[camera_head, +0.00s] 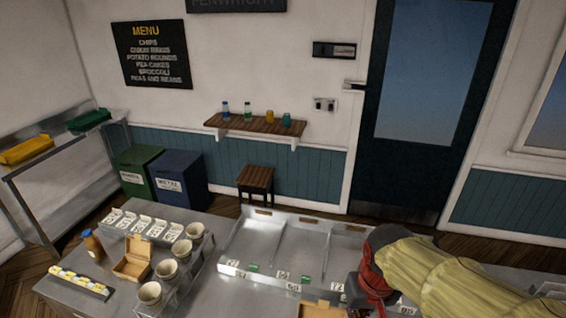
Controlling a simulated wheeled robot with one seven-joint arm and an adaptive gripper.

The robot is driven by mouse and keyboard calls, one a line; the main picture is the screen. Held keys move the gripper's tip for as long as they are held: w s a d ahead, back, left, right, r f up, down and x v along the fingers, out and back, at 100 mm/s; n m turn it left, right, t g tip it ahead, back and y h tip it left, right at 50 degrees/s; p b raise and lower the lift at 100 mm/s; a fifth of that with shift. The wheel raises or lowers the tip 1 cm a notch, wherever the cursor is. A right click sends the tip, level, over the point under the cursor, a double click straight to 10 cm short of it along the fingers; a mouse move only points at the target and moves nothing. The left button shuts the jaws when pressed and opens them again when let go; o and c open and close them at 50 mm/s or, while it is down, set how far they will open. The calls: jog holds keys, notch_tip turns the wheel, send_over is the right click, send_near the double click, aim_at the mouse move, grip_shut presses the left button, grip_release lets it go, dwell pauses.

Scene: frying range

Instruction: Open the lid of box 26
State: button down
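A small brown cardboard box (134,262) stands on the steel counter at the lower left, with its lid raised. Part of another brown cardboard box (318,310) shows at the bottom edge, cut off by the frame. I cannot read the number 26 on either box. My arm, in a yellow sleeve, comes in from the right. Its red and black end with my gripper (362,300) is just right of the cut-off box. The fingers are too dark and cropped to show whether they are open or touch the box.
A steel tray (262,213) with compartments and numbered tags lies behind the cut-off box. Paper cups (167,269) in a rack, white cartons (146,224), a brown bottle (93,245) and a strip of yellow-and-white items (80,283) stand left. Bins (181,178) stand beyond the counter.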

jog(key=s+d+f+t+b, duration=0.2)
jog(key=s+f+t+b, duration=0.2)
jog(key=s+b, duration=0.3)
jog(key=f+b, duration=0.1)
jog(key=b, duration=0.4)
jog(key=shift+d+m, duration=0.3)
jog(key=shift+d, duration=0.05)
